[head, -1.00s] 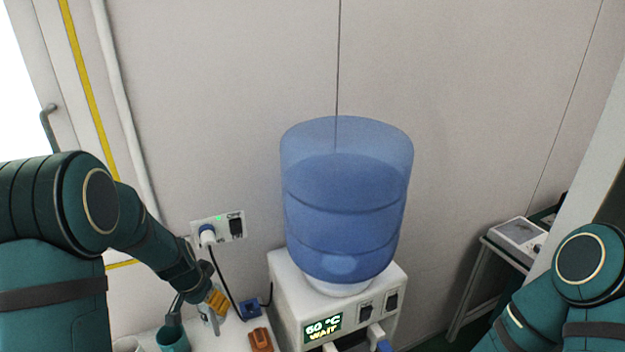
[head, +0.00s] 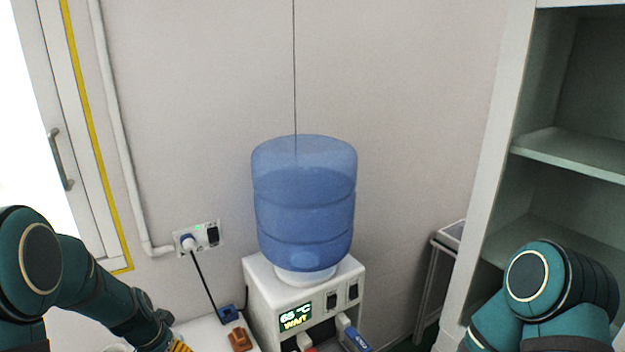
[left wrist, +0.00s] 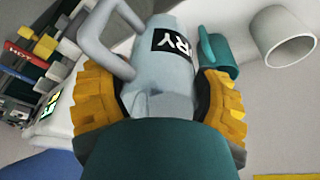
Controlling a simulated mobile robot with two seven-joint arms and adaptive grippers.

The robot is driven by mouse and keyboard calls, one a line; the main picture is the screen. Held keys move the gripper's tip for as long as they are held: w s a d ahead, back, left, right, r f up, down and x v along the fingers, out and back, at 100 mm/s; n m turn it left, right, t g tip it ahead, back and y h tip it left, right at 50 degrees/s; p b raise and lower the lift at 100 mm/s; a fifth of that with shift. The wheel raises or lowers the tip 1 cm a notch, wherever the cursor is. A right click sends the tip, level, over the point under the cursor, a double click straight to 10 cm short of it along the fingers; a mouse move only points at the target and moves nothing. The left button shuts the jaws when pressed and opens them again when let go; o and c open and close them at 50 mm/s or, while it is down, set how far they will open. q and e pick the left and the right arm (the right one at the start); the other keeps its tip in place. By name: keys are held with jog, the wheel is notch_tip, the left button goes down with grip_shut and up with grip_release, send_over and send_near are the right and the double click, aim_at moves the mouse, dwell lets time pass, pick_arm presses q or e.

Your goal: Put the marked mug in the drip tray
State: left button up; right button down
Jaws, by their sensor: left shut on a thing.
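In the left wrist view, my left gripper (left wrist: 160,98) has its yellow fingers closed around a pale grey mug (left wrist: 153,74). A black label with white letters, partly cut off and ending in "RY", shows on its side, and its handle sticks out at the upper left. In the head view only a sliver of the left gripper (head: 180,346) shows at the bottom edge; the held mug is out of sight there. The drip tray cannot be made out; the dispenser's lower front is cut off. My right arm shows at the lower right, its gripper out of frame.
The water dispenser (head: 262,290) carries a blue bottle (head: 305,205); its display reads 65 °C, WAIT. A teal mug (left wrist: 218,52) and a white mug (left wrist: 283,40) stand beyond the held mug. A shelf unit (head: 570,155) stands right.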

pick_arm(q)
jog(key=s+d+f+n+b, duration=0.1)
jog(key=s+d+f+b, duration=0.1)
jog(key=d, duration=0.5)
jog(key=s+d+f+n+b, duration=0.1)
jog(key=s+d+f+b, duration=0.2)
jog(key=s+d+f, duration=0.2)
jog(key=shift+s+d+f+n+y+b, duration=0.15)
jog(key=shift+d+f+n+y+b, duration=0.15)
jog(key=shift+d+f, duration=0.6)
jog(key=shift+d+r, duration=0.15)
jog(key=shift+r, duration=0.15)
